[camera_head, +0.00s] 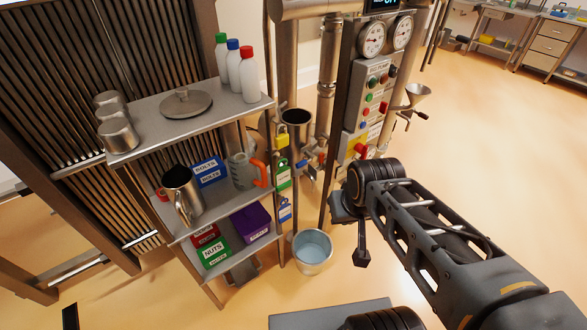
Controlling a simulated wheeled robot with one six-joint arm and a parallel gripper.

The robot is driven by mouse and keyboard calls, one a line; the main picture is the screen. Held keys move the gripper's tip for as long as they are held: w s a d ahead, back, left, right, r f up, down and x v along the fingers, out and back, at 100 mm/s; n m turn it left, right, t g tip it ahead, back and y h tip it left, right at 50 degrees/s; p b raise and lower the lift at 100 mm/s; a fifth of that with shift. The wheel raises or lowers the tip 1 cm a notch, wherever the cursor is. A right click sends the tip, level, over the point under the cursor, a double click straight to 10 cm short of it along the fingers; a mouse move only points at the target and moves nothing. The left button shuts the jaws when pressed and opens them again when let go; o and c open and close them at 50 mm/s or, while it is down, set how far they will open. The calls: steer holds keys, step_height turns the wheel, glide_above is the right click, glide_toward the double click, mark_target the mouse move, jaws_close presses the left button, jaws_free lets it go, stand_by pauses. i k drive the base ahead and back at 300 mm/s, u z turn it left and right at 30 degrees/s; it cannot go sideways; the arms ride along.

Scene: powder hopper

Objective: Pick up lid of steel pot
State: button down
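A round grey metal lid (186,103) with a small knob on top lies flat on the top board of the shelf (165,137). No pot is under it. A steel pot-like jug (182,192) with a handle stands open on the middle shelf board below. My gripper (361,258) hangs at the end of my dark arm, to the right of the shelf and well apart from the lid. Only a small dark part of it shows, pointing down, so I cannot tell how its fingers stand. I see nothing held in it.
Small steel cups (117,134) stand left of the lid; bottles with green, blue and red caps (249,77) stand right. Upright pipes and a control panel (372,100) rise between shelf and arm. A bucket (312,250) stands on the floor. Open floor lies right.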

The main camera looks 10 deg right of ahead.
mark_target(186, 103)
steer(key=u, duration=0.75)
steer(key=i, duration=0.45)
steer(key=u, duration=0.1)
